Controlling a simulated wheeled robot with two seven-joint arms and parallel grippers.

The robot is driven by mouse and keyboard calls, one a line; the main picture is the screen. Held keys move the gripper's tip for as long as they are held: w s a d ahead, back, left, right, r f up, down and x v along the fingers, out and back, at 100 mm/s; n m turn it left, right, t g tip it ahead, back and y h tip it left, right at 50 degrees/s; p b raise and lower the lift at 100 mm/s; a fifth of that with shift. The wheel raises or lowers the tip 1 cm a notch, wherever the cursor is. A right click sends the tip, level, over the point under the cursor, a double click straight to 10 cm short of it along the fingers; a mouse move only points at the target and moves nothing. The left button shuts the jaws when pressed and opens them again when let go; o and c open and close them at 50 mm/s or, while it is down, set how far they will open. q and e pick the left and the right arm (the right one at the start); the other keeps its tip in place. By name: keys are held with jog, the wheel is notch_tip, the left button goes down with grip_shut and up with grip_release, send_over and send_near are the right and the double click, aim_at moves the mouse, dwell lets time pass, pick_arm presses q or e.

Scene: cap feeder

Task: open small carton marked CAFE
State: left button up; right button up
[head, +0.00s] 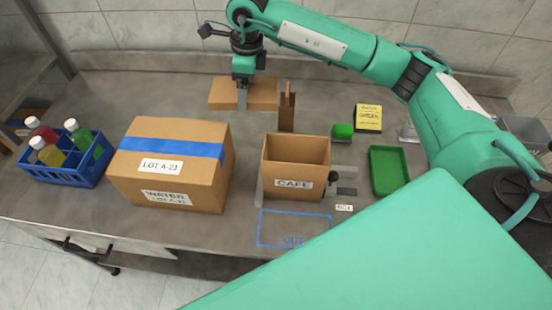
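The small carton marked CAFE (296,190) stands upright right of the table's middle. Its top is open and I see into its brown inside. A narrow upright brown piece (286,112) shows just behind its back edge; I cannot tell if it is joined to the carton. My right gripper (242,100) points down behind and left of the carton, apart from it. It is seen edge-on, in front of or over a low brown cardboard box (263,94), and its finger gap is hidden. My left gripper is not in view.
A large taped WATER carton (135,178) stands left of the CAFE carton. A blue bottle crate (62,173) is at far left. A green tray (388,170), green block (342,131) and yellow-topped box (368,117) lie to the right. A blue OUT outline (292,228) is in front, empty.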

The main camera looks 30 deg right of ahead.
jog(key=m, duration=0.1)
jog(key=w+m+b, duration=0.1)
jog(key=m, duration=0.2)
jog(key=shift+w+d+f, duration=0.25)
jog(key=shift+w+d, duration=0.05)
jog(key=shift+w, duration=0.1)
jog(key=m, duration=0.1)
jog(key=w+m+b, duration=0.1)
jog(key=m, duration=0.1)
jog(key=w+m+b, duration=0.1)
jog(key=m, duration=0.1)
jog(key=shift+d+t+h, duration=0.3)
jog(key=shift+d+h, duration=0.1)
jog(key=shift+f+m, duration=0.1)
jog(key=shift+m, duration=0.3)
jog(key=p, duration=0.2)
send_over(250, 136)
notch_tip(250, 136, down, 7)
jog(key=f, duration=0.2)
jog(key=f+p, duration=0.1)
jog(key=f, duration=0.4)
jog(key=shift+s+f, duration=0.3)
jog(key=shift+s, duration=0.05)
jog(key=shift+f, duration=0.55)
notch_tip(250, 136, down, 4)
jog(key=shift+r+p, duration=0.1)
jog(key=shift+p, duration=0.6)
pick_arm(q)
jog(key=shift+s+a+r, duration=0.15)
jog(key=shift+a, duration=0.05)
